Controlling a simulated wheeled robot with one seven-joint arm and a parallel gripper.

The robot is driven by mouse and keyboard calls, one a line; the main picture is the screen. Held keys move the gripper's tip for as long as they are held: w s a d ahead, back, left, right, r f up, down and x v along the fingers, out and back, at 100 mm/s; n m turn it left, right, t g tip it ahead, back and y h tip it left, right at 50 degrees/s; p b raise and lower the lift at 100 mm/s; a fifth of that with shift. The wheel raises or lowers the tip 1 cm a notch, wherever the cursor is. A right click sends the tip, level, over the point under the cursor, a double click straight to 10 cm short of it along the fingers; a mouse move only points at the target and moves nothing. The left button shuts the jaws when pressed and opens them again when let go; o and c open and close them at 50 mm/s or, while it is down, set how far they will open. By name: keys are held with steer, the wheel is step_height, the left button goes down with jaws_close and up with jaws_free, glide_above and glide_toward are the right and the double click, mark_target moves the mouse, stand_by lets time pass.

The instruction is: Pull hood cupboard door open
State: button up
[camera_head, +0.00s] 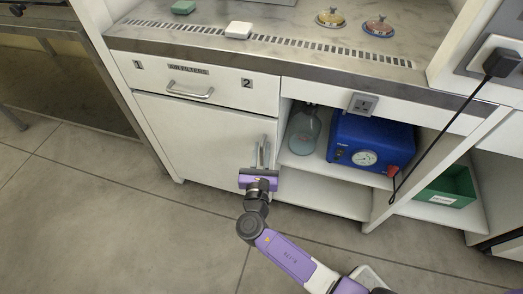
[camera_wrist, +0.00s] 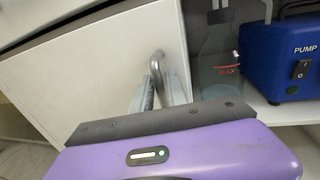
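The hood cupboard door (camera_head: 200,132) is a white panel under the drawer, on the left half of the cabinet. It looks closed. It also fills the left of the wrist view (camera_wrist: 95,70). Its upright metal handle (camera_wrist: 157,58) is near the door's right edge. My gripper (camera_head: 262,152) is at this handle, with one finger on each side of it. In the wrist view the fingers (camera_wrist: 161,90) stand close together with the bar between them, and they look shut on it. The lower part of the handle is hidden by my gripper.
A drawer with a bar handle (camera_head: 190,91) is above the door. Open shelves to the right hold a glass bottle (camera_head: 304,130) and a blue pump (camera_head: 370,142). The floor left of the cabinet is clear.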

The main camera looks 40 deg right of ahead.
jaws_close()
stand_by(1.3)
